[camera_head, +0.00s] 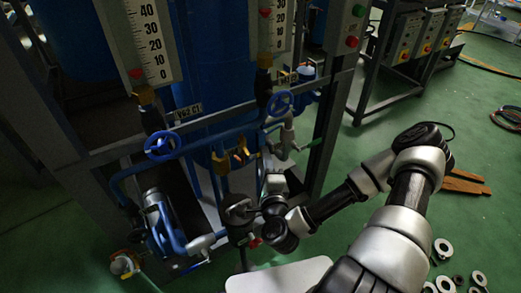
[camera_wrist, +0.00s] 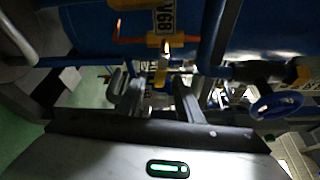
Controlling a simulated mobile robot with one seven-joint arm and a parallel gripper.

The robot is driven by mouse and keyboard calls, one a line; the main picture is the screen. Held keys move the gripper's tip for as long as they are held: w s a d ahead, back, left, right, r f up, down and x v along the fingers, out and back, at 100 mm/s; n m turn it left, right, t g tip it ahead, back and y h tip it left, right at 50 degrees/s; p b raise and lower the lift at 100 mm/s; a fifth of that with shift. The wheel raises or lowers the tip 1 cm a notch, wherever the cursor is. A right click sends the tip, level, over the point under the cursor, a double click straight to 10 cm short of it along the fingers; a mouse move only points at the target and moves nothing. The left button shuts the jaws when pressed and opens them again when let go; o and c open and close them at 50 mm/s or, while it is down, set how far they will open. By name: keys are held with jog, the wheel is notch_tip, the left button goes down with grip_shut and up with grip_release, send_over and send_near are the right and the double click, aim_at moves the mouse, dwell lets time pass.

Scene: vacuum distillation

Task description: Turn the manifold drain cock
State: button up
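In the head view, yellow valve parts (camera_head: 240,153) sit on the blue pipework between two blue handwheels. My gripper (camera_head: 238,208) is low in front of this pipework, just below the yellow parts. In the wrist view my gripper's (camera_wrist: 157,90) two fingers stand apart, with the yellow handle beyond and roughly between them. Contact is not clear.
One blue handwheel (camera_head: 162,146) is left of the yellow parts, another (camera_head: 280,103) to the right. Loose metal rings (camera_head: 443,248) lie on the green floor.

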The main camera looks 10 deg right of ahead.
jog(key=w, duration=0.7)
jog(key=shift+d+f, duration=0.25)
